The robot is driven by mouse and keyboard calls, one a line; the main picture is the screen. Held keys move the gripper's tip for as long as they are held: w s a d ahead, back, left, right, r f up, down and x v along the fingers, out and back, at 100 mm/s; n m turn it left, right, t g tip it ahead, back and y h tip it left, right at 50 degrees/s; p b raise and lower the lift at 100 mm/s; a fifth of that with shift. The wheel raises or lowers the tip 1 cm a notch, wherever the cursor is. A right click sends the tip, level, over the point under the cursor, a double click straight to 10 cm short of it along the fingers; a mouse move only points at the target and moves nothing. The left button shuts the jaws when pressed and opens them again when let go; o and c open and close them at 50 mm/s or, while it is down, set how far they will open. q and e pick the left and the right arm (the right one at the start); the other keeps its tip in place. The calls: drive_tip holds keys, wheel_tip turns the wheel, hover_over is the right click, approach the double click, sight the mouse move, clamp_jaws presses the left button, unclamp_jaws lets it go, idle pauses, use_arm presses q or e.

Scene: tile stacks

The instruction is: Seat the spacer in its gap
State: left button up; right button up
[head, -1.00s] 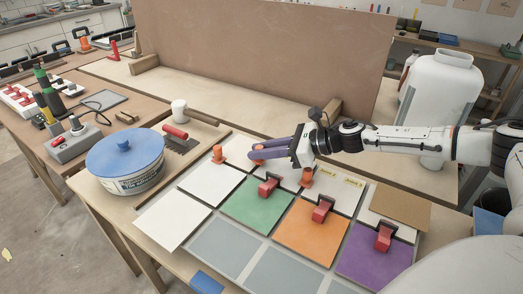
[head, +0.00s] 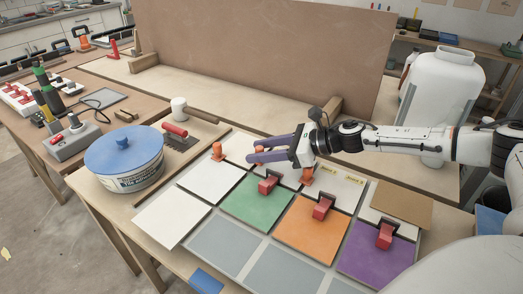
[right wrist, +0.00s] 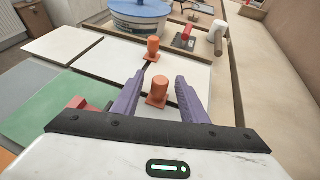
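Three orange spacers show in the head view: one upright at the left (head: 217,152), one between my right gripper's fingers (head: 260,148), mostly hidden there, and one by the gripper's palm (head: 307,176). My right gripper (head: 252,152) reaches in from the right, low over the white tiles. In the right wrist view, its purple fingers stand apart on both sides of an upright spacer (right wrist: 158,91), with room on each side. A second spacer (right wrist: 152,48) stands beyond it. I cannot tell how deep the middle spacer's base sits between the tiles. My left gripper is out of view.
Green (head: 258,205), orange (head: 312,232) and purple (head: 376,254) tiles with red clamps lie in front of the gripper. A blue-lidded tub (head: 125,160) stands left, near a notched trowel (head: 178,139) and mallet (head: 180,108). A large board (head: 265,55) stands behind.

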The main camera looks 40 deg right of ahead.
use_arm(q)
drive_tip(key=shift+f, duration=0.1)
use_arm(e)
drive_tip(key=shift+s+d, duration=0.1)
drive_tip(key=shift+b+v, duration=0.75)
drive_tip(key=shift+v, duration=0.7)
drive_tip(key=shift+b+v, duration=0.9)
drive_tip(key=shift+v, duration=0.45)
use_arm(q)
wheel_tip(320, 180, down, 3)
use_arm(e)
drive_tip(key=shift+r, duration=0.1)
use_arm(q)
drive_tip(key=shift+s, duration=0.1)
use_arm(e)
drive_tip(key=shift+s+d+b, duration=0.35)
use_arm(q)
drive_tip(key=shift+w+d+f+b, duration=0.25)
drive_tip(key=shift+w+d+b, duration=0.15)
drive_tip(key=shift+b, duration=0.45)
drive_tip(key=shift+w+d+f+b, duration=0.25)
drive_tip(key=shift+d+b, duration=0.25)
drive_tip(key=shift+b, duration=0.35)
use_arm(e)
drive_tip(key=v, duration=0.9)
drive_tip(key=shift+r, duration=0.25)
